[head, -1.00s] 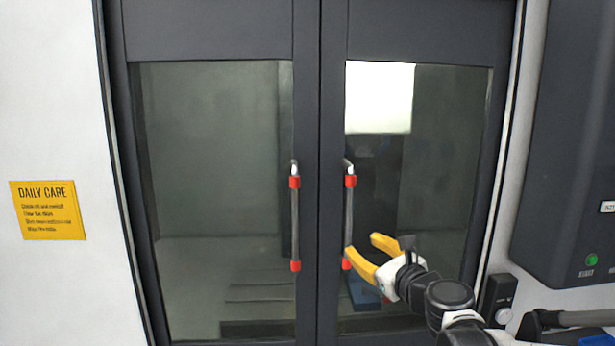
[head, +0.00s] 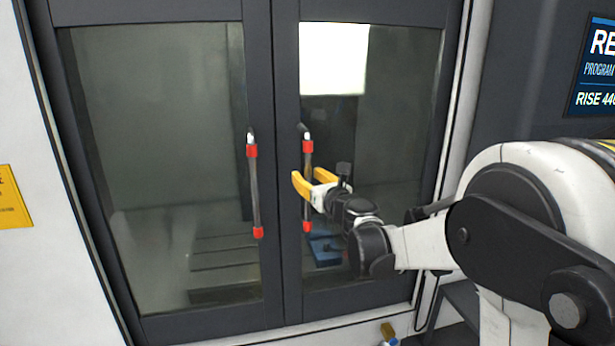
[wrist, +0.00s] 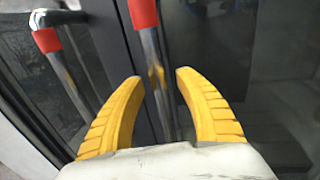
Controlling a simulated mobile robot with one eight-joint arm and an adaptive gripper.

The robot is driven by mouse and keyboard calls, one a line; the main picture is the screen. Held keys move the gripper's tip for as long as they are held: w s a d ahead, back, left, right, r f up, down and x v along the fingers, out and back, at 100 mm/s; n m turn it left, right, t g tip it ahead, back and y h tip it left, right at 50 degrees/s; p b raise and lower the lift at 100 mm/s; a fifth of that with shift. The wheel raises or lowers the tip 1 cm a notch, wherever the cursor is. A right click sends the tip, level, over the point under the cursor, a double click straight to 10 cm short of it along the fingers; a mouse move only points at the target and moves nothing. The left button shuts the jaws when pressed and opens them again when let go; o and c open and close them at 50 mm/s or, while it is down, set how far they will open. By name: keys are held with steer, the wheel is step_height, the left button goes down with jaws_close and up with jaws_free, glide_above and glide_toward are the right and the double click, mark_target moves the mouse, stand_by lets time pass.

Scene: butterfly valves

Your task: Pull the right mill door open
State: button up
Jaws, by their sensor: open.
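The right mill door (head: 385,130) is a dark-framed glass door, shut against the left door (head: 165,150). Its upright bar handle (head: 308,165) has red ends and also shows in the wrist view (wrist: 150,45). My gripper (head: 310,178) is open at the handle's middle, one yellow finger on each side. In the wrist view my gripper (wrist: 160,78) has the bar running between its fingers, with gaps showing on both sides. I cannot tell how deep the bar sits between them. My gripper hides part of the bar in the head view.
The left door's matching handle (head: 254,190) stands close by, outside my left finger in the wrist view (wrist: 70,75). A control screen (head: 595,65) is on the right. A blue object (head: 325,250) shows behind the glass. A yellow sign (head: 12,200) is at left.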

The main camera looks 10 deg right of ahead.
jaws_close()
steer(key=shift+d, duration=0.1)
steer(key=d+b, duration=0.2)
steer(key=d, duration=3.3)
steer(key=shift+b, duration=0.4)
steer(key=shift+d, duration=0.15)
jaws_free()
